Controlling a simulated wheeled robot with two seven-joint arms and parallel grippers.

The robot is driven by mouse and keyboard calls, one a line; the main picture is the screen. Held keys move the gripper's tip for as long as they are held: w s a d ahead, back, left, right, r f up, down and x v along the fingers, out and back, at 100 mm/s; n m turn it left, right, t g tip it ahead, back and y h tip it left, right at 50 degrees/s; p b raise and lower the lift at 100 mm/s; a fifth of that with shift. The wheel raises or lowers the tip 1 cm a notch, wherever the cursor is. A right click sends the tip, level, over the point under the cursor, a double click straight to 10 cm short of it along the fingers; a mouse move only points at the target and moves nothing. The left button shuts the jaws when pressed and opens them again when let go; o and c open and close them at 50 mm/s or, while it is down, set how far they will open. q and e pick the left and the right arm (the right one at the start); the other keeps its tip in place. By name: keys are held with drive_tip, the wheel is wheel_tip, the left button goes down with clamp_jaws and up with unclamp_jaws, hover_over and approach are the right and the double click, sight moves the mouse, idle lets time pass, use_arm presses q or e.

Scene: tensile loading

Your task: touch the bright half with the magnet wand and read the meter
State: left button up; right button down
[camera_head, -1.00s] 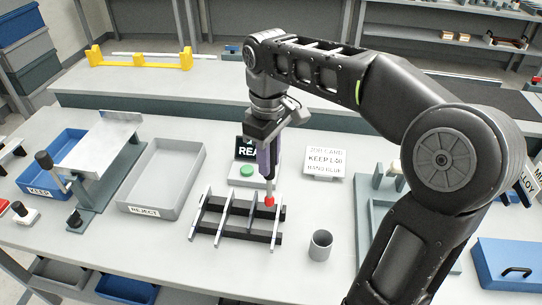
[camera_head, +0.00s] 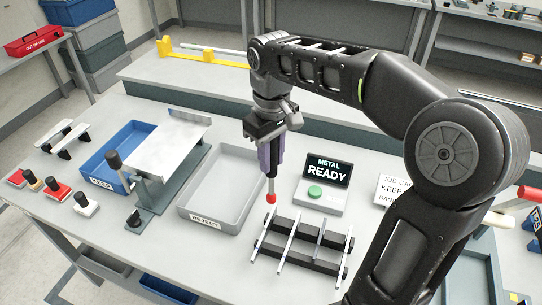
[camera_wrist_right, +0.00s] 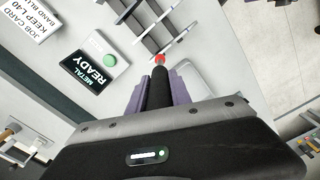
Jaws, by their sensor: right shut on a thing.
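My right gripper (camera_head: 269,153) is shut on the magnet wand (camera_head: 271,186), which points down with its red tip at the bottom. In the wrist view the dark wand (camera_wrist_right: 160,88) sits between the purple fingers. The tip is close to the far end of the leftmost rod (camera_head: 262,236) on a dark rack (camera_head: 305,262); I cannot tell if they touch. Several slim metal rods lie across the rack, and I cannot tell which is the bright half. The meter (camera_head: 327,171) reads "METAL READY", above a green button (camera_head: 315,192). My left gripper is not in view.
A grey REJECT tray (camera_head: 243,168) is just left of the wand. A blue KEEP tray (camera_head: 108,180) and a grey stand with a plate (camera_head: 172,150) are farther left. A job card (camera_head: 391,190) stands right of the meter, partly behind my right arm.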

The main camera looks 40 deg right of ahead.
sight(272, 173)
drive_tip(key=shift+s+f, duration=0.15)
drive_tip(key=shift+f, duration=0.6)
drive_tip(key=shift+f+b, duration=0.3)
drive_tip(key=shift+f, duration=1.9)
drive_tip(key=shift+f+b, duration=0.4)
drive_tip(key=shift+f, duration=0.2)
drive_tip(key=shift+r+p, duration=0.75)
drive_tip(key=shift+r, duration=2.85)
drive_tip(key=shift+d, duration=0.1)
